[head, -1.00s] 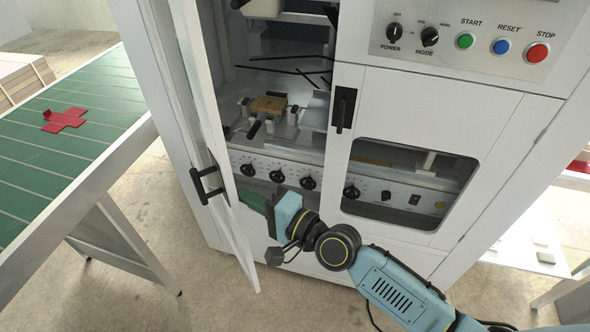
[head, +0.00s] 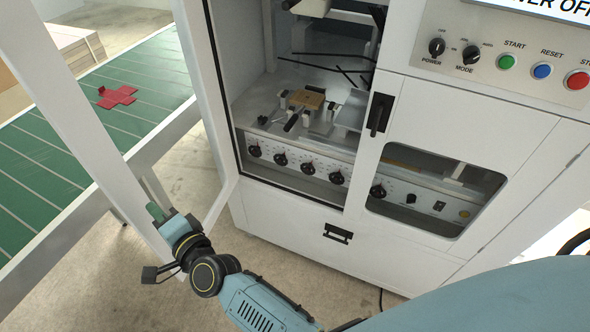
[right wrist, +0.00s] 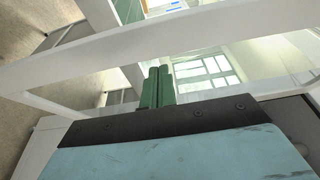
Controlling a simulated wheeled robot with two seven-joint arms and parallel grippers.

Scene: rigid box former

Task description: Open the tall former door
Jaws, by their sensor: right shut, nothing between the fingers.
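The tall former door (head: 75,105) is a white frame around a clear pane, swung wide open to the left of the cabinet. Its free side post slants down the left of the head view; the door also shows as white bars across the right wrist view (right wrist: 215,38). My right gripper (head: 156,212) has green fingers, shut and empty, at the lower part of that post on the door's inner side. The fingers also show in the right wrist view (right wrist: 158,88), pointing toward the door frame. I cannot tell whether they touch it. My left gripper is not in view.
The former's cabinet (head: 285,215) stands open, with knobs and a small tan block (head: 308,99) inside. A smaller door with a black handle (head: 379,114) is closed. A green conveyor (head: 40,165) carrying a red cross-shaped blank (head: 116,97) stands left, beyond the door.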

